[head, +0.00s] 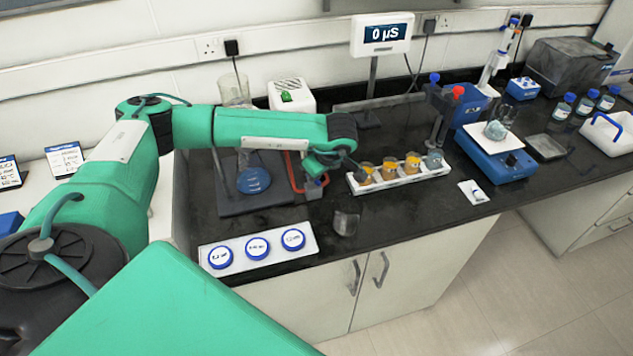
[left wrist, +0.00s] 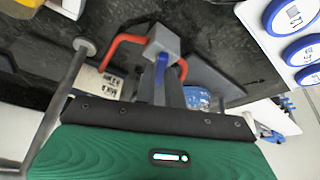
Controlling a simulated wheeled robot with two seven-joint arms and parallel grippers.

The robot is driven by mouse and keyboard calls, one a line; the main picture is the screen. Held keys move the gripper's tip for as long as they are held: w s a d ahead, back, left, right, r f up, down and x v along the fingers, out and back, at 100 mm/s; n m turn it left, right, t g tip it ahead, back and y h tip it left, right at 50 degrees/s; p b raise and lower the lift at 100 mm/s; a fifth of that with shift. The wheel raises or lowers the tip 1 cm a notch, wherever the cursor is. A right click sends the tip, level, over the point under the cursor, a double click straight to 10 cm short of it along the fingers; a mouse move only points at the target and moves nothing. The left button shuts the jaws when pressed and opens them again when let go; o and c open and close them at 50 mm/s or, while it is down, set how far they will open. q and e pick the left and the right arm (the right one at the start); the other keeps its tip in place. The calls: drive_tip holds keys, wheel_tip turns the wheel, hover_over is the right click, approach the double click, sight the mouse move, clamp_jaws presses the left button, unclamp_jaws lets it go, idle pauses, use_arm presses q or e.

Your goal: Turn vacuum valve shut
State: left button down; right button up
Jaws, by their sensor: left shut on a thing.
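The vacuum valve shows in the left wrist view as a grey block (left wrist: 166,40) with a blue lever (left wrist: 161,64) and red tubing (left wrist: 122,46) curving from its sides. My left gripper (left wrist: 160,82) is shut on the blue lever, with one finger on each side of it. In the head view my left gripper (head: 315,188) is low over the bench, beside the red tubing (head: 292,174). The arm and gripper hide most of the valve there. I cannot read the lever's exact angle. My right gripper is in neither view.
A white tray (head: 259,249) with blue-rimmed lids is in front, and a small glass beaker (head: 346,222) stands near the bench edge.

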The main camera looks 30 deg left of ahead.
use_arm(q)
drive_tip(key=m+b, duration=0.1)
drive_tip(key=m+t+b, duration=0.1)
drive_tip(key=m+b, duration=0.1)
drive_tip(key=shift+s+a+f, duration=0.1)
drive_tip(key=shift+s+f, duration=0.05)
drive_tip(key=shift+f, duration=0.05)
drive_tip(key=shift+r+m+t+h+b, duration=0.2)
drive_tip(key=shift+m+t+h+b, duration=0.3)
drive_tip(key=shift+m+b, duration=0.65)
drive_tip(key=c, duration=1.5)
unclamp_jaws()
drive_tip(key=shift+s, duration=0.1)
drive_tip(key=b+v, duration=0.3)
drive_tip(key=v, duration=1.1)
